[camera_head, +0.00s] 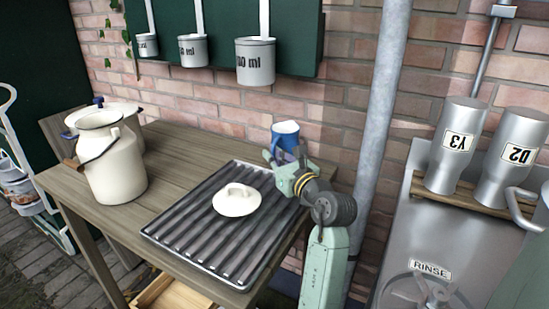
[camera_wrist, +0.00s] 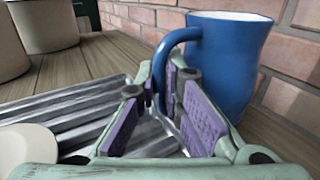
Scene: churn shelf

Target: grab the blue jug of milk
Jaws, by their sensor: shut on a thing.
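The blue jug (camera_head: 286,136) stands upright at the back right of the wooden table, near the brick wall, with white showing at its open top. In the wrist view the jug (camera_wrist: 228,65) fills the upper right, its curved handle on its left side. My gripper (camera_head: 278,158) reaches it from the front right. In the wrist view my gripper (camera_wrist: 160,95) has its purple pads on either side of the lower handle and is shut on it. The exact contact is partly hidden by the fingers. The jug's base is hidden behind the right finger.
A ridged metal tray (camera_head: 180,236) lies left of my gripper, with a white lid (camera_head: 236,200) on it. A cream milk can (camera_head: 114,170) stands at the table's left. A grey pipe (camera_head: 378,130) rises right of the jug. Measuring cups (camera_head: 255,62) hang above.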

